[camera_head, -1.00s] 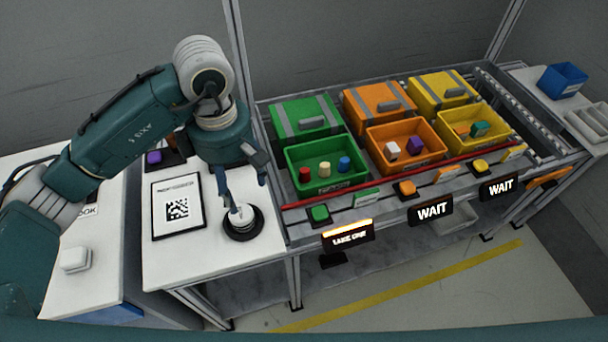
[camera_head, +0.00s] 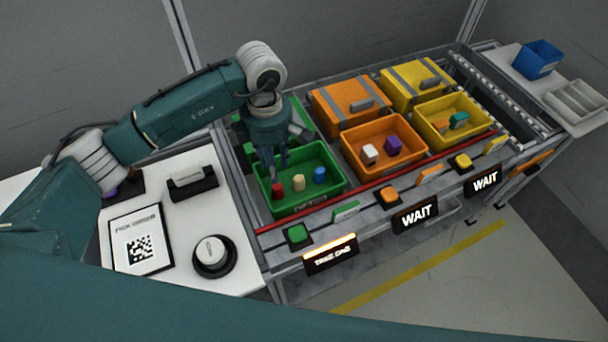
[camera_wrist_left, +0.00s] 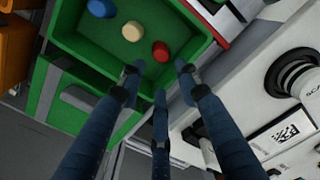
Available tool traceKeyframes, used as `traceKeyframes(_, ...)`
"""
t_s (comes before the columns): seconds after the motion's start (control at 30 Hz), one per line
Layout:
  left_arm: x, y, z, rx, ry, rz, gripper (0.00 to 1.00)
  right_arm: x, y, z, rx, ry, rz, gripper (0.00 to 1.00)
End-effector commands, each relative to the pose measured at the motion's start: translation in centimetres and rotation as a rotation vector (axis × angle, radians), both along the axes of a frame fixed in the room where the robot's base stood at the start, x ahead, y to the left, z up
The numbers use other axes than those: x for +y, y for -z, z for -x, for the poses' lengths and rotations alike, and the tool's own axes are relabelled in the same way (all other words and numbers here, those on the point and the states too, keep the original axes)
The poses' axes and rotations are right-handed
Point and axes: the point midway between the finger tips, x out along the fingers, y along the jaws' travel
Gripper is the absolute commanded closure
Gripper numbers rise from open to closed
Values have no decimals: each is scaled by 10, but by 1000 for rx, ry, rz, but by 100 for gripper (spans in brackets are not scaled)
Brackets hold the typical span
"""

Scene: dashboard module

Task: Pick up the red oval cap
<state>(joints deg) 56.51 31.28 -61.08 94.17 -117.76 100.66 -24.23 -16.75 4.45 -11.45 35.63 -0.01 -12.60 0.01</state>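The red oval cap (camera_head: 278,190) stands in the green bin (camera_head: 304,205) at its left end. It also shows in the left wrist view (camera_wrist_left: 161,52). A beige cap (camera_head: 299,183) and a blue cap (camera_head: 320,175) stand beside it in a row. My left gripper (camera_head: 274,170) is above the red cap at the bin's left side. In the left wrist view its fingers (camera_wrist_left: 160,85) are spread and empty, with the red cap beyond their tips. My right gripper is not in view.
Orange (camera_head: 383,170) and yellow (camera_head: 452,140) bins with parts stand to the right. A red rail (camera_head: 370,187) runs along the bins' front. A round black scanner stand (camera_head: 214,258) and a code board (camera_head: 138,240) are on the white table at left.

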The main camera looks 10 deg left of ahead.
Motion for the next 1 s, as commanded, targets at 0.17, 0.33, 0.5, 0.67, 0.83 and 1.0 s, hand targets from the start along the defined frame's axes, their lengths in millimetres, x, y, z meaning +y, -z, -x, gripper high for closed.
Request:
traceKeyframes(0.17,2,22,0,5,-17,-4,67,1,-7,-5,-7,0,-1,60)
traceKeyframes(0.33,1,47,0,4,-15,-2,67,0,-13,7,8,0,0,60)
traceKeyframes(0.5,1,60,-1,1,-13,-3,67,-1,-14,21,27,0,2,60)
traceKeyframes(0.67,2,81,1,5,-15,-3,67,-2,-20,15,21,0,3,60)
traceKeyframes(0.83,2,105,0,3,-15,-3,67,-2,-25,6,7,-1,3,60)
traceKeyframes(1.0,1,112,-1,-1,-12,-2,67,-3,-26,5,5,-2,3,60)
